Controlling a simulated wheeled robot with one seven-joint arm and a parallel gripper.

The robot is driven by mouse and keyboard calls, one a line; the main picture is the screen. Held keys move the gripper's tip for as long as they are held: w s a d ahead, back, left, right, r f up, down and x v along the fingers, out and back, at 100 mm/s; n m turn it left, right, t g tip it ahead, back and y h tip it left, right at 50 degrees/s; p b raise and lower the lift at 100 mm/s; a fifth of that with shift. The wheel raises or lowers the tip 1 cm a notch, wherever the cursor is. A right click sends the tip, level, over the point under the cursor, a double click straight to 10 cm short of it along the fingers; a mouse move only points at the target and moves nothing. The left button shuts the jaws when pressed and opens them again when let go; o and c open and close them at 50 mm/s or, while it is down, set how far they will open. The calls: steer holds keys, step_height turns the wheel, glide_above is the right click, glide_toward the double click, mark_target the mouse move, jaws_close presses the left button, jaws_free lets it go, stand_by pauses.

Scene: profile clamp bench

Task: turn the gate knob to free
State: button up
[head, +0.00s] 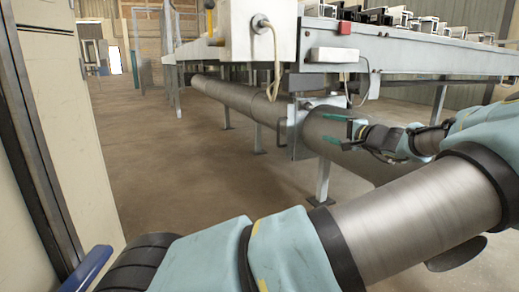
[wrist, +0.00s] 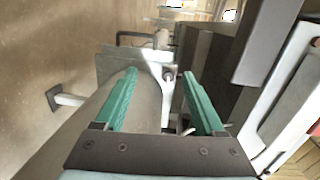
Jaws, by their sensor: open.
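A pale metal gate plate (head: 297,145) stands across the large grey pipe (head: 235,97) under the bench. In the wrist view, the plate (wrist: 115,66) has a dark bar handle at its far edge. A small round grey knob (wrist: 168,76) shows at its right side, between my fingertips in the picture. I cannot tell which way the knob is turned, and I cannot make it out in the head view. My gripper (head: 342,131) has green fingers, open and apart, pointing at the plate. In the wrist view, my gripper (wrist: 159,75) shows nothing clamped between the fingers.
The long grey bench (head: 420,55) runs above the pipe, with several small devices on top. Bench legs stand on open brown floor (head: 180,180). A cabinet (head: 75,110) is close at left.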

steer(key=s+a+f+n+g, duration=0.1)
steer(key=a+f+n+g, duration=0.1)
steer(key=a+f+g, duration=0.5)
steer(key=a+f+n+g, duration=0.15)
steer(key=a+f, duration=0.35)
steer(key=a, duration=0.7)
steer(key=s+a+f+n+g+h, duration=0.3)
steer(key=s+a, duration=0.1)
steer(key=s, duration=0.4)
steer(key=s+a+f+n+g+h, duration=0.2)
steer(key=s+a+g+h, duration=0.1)
steer(key=s+a, duration=0.3)
steer(key=s+r+n+t+h, duration=0.1)
steer(key=s+r+n+h, duration=0.25)
steer(key=s, duration=0.65)
step_height(320, 180, up, 37)
steer(key=m+p, duration=0.1)
steer(key=p, duration=3.5)
steer(key=shift+w+d+y, duration=0.15)
steer(key=shift+d+y, duration=0.2)
steer(key=shift+y, duration=0.1)
